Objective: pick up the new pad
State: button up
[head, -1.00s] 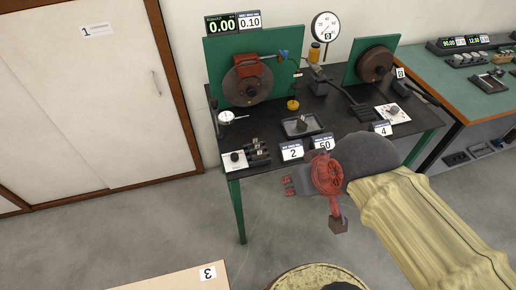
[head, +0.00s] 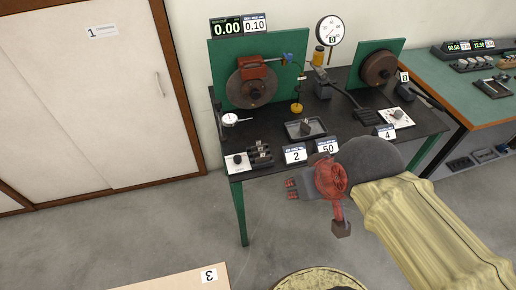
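My gripper (head: 329,188), red with dark parts, hangs in front of the bench's front edge, at the end of my arm. Its small red tips point left and a dark block hangs below; I cannot tell whether it is open or shut, and nothing clearly shows in it. A shallow grey tray (head: 292,136) on the bench holds a small dark pad-like piece (head: 305,126), perhaps the new pad. Several dark blocks (head: 261,153) sit by a white plate at the front left. A red caliper (head: 252,67) sits over a disc (head: 252,90) on the green panel.
The black bench top (head: 340,125) bears a dial indicator (head: 230,120), a dark pedal (head: 363,112), a second disc (head: 379,68) and number cards along its front. A green bench (head: 465,85) stands right. A wooden top (head: 175,282) is at bottom left. Floor left of the bench is clear.

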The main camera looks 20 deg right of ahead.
aim_at(254, 147)
jog(key=i+l, duration=0.35)
jog(key=i+l+u, duration=0.1)
jog(key=i+l, duration=0.2)
jog(key=l, duration=0.25)
jog(key=i+l, duration=0.35)
jog(key=l+u, duration=0.05)
jog(key=l, duration=0.05)
